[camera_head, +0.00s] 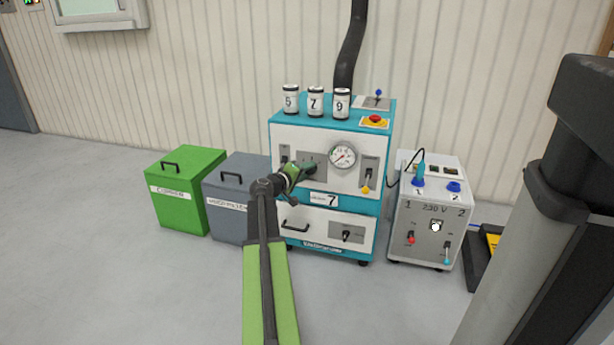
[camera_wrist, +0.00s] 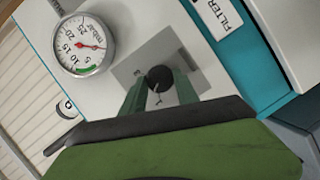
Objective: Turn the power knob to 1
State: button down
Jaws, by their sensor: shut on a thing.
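The power knob (camera_wrist: 160,77) is a round black knob on a grey plate (camera_wrist: 196,52) on the front of the teal and white machine (camera_head: 324,140). In the wrist view the two green fingers of my gripper (camera_wrist: 159,90) stand on either side of the knob and are shut on it. In the head view my gripper (camera_head: 306,168) reaches the left part of the machine's front and hides the knob.
Numbered cans (camera_head: 315,102) stand on top. A green bin (camera_head: 185,190) and grey bin (camera_head: 235,200) stand left. A 230 V unit (camera_head: 430,215) stands right. Floor in front is clear.

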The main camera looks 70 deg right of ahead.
jog(key=shift+w+f+n+g+h+b, duration=0.1)
jog(key=shift+n+g+h+b, duration=0.15)
jog(key=shift+n+b, duration=0.6)
jog(key=shift+f+n+g+h+b, duration=0.15)
jog(key=shift+n+h+b, duration=0.35)
jog(key=shift+n, duration=0.55)
jog(key=shift+r, duration=0.1)
jog(key=c, duration=0.9)
grip_release()
jog(key=v, duration=1.7)
jog(key=shift+w+a, duration=0.15)
jog(key=shift+w, duration=0.05)
jog(key=shift+r, duration=0.1)
